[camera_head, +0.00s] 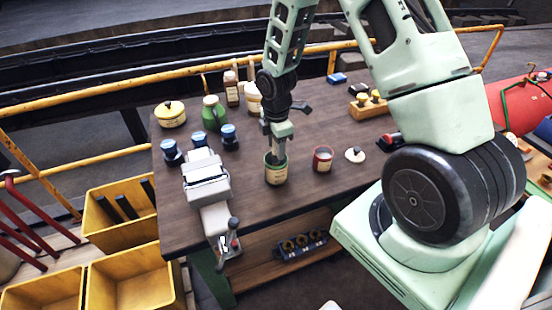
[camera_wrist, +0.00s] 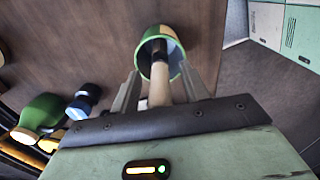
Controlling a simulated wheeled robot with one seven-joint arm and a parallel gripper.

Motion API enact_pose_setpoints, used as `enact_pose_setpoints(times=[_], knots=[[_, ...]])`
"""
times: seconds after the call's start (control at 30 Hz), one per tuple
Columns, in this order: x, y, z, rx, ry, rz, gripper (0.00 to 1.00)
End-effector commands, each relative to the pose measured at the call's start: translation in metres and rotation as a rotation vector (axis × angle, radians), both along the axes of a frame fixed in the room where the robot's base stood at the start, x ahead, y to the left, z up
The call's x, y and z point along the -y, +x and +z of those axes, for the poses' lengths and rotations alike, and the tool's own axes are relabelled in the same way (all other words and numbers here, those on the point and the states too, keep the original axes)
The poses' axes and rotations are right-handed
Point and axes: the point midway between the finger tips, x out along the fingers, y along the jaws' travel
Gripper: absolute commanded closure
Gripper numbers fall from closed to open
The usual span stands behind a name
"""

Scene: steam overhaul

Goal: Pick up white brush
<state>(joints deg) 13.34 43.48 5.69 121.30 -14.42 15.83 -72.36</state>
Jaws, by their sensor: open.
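The white brush (camera_wrist: 159,92) shows in the wrist view as a pale handle with a dark band. It sticks out of a can with a green rim (camera_wrist: 143,45). My gripper (camera_wrist: 160,78) is open, with one finger on each side of the handle; I cannot tell whether either finger touches it. In the head view the can (camera_head: 276,175) stands on the brown table (camera_head: 330,115), and my gripper (camera_head: 277,152) is directly above it, pointing down. The brush is hidden there by my gripper and the can.
A red can (camera_head: 322,160) and a pale round lid (camera_head: 355,155) stand to the right. A vise (camera_head: 207,185) is at the table's left front edge. Blue-capped jars (camera_head: 229,138), a green bottle (camera_head: 213,115) and a yellow pot (camera_head: 171,115) stand at the left.

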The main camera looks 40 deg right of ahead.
Motion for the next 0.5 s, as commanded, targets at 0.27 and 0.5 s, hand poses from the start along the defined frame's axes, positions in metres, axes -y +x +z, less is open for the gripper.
enact_pose_setpoints(times=[0.27, 0.5], knots=[[0.0, 0.0002, -0.0003, 0.0, 0.0, 0.0, 0.74], [0.0, 0.0002, 0.0, 0.0, 0.0, 0.0, 1.0]])
